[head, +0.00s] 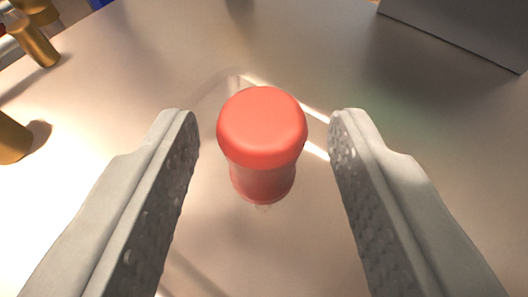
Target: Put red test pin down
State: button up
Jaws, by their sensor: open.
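The red test pin (262,130) stands near the middle of the head view, on a shiny metal surface (200,240). It has a wide rounded cap and a narrower body below it. My gripper (262,130) is open, with one grey textured finger on each side of the pin. A gap shows between the pin and each finger, so neither finger touches it. The foot of the pin is seen from above, and its contact with the surface is hard to make out.
Brass-coloured cylindrical parts (35,42) stand at the upper left, and another brass part (12,139) is at the left edge. A grey block (460,28) is at the upper right. The surface around the pin is clear.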

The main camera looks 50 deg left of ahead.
jog(key=v, duration=0.8)
jog(key=shift+s+d+r, duration=0.2)
jog(key=shift+d, duration=0.05)
jog(key=s+d+f+m+t+h, duration=0.3)
jog(key=s+d+f, duration=0.1)
jog(key=s, duration=0.5)
jog(key=s+d+f+m+t+h, duration=0.3)
jog(key=s+d+f+m+h, duration=0.1)
jog(key=s, duration=0.5)
jog(key=s+d+f+m+t+h, duration=0.3)
jog(key=s+d+f, duration=0.2)
jog(key=s, duration=0.5)
jog(key=shift+f+h, duration=0.3)
jog(key=shift+h, duration=0.1)
